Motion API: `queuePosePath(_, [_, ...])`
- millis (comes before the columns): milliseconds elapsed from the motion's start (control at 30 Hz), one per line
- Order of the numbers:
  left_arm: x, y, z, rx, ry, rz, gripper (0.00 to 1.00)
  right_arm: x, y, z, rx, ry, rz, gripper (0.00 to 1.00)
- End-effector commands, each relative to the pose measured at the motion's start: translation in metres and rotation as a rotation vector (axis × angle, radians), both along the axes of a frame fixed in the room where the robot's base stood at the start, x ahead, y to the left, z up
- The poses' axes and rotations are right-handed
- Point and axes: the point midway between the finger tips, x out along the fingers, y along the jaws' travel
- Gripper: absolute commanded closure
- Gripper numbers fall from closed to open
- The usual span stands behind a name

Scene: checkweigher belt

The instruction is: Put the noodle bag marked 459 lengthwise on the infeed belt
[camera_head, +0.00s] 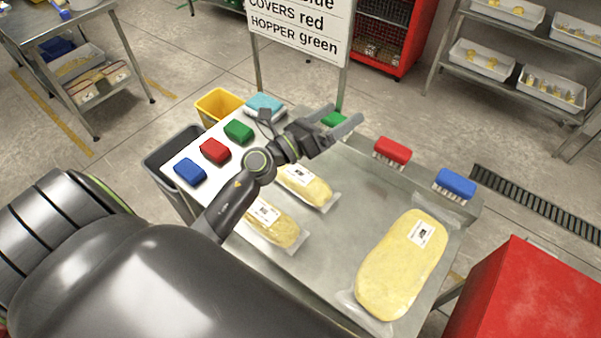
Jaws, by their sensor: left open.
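Three clear bags of yellow noodles lie on a grey metal table (330,240). A large bag (385,285) is at the right, a smaller bag (313,193) near the middle, and another smaller bag (284,236) left of it, partly behind my left arm. Each has a white label; I cannot read the numbers, so I cannot tell which is 459. My left gripper (347,120) is open and empty, above the table's far side and beyond the bags. My right gripper is not in view. I cannot make out the infeed belt.
Blue (190,172), red (215,151) and green (239,131) blocks lie on a white board at the left. Red (392,150) and blue (455,184) brushes stand along the far edge. A red box (525,300) is at lower right. The table's middle is clear.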

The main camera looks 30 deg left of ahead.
Motion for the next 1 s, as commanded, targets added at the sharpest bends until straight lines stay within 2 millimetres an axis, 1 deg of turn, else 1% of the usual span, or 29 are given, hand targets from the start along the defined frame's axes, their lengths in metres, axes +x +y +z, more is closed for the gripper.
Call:
queuePosePath(33, [0.005,-0.013,-0.004,0.136,-0.021,-0.055,0.0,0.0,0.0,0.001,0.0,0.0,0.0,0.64])
queuePosePath(100, [0.01,-0.029,-0.015,0.331,-0.044,-0.133,0.0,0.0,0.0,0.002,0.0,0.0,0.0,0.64])
queuePosePath(167, [0.012,-0.039,-0.028,0.495,-0.056,-0.2,0.0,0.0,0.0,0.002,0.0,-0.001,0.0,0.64])
queuePosePath(200, [0.014,-0.044,-0.037,0.602,-0.06,-0.247,0.0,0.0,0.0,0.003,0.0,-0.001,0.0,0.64])
queuePosePath(267, [0.016,-0.048,-0.053,0.762,-0.062,-0.317,0.0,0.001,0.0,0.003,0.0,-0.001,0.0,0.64])
queuePosePath(300, [0.018,-0.048,-0.064,0.866,-0.059,-0.364,0.0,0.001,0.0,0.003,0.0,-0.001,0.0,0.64])
queuePosePath(367, [0.019,-0.045,-0.08,1.018,-0.048,-0.438,0.0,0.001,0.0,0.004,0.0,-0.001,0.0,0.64])
queuePosePath(400, [0.02,-0.04,-0.09,1.116,-0.037,-0.488,0.0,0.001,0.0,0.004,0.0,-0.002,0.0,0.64])
queuePosePath(467, [0.02,-0.03,-0.105,1.258,-0.011,-0.564,0.0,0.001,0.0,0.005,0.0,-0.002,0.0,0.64])
queuePosePath(500, [0.02,-0.022,-0.114,1.348,0.012,-0.619,0.0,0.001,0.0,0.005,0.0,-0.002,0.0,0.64])
queuePosePath(567, [0.019,-0.006,-0.125,1.477,0.053,-0.701,0.0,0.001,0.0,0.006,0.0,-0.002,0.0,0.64])
queuePosePath(600, [0.017,0.006,-0.131,1.557,0.086,-0.758,0.0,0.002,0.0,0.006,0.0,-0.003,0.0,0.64])
queuePosePath(667, [0.014,0.025,-0.137,1.663,0.145,-0.844,0.0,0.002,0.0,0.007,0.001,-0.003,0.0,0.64])
queuePosePath(700, [0.012,0.037,-0.139,1.725,0.187,-0.9,0.0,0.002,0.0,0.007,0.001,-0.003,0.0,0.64])
queuePosePath(800, [0.005,0.067,-0.14,1.841,0.294,-1.026,0.0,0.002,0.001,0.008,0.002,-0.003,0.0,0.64])
queuePosePath(900, [-0.002,0.089,-0.136,1.906,0.387,-1.123,0.0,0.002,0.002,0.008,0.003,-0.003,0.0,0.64])
queuePosePath(1000, [-0.007,0.101,-0.131,1.936,0.446,-1.179,0.0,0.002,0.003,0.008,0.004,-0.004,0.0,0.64])
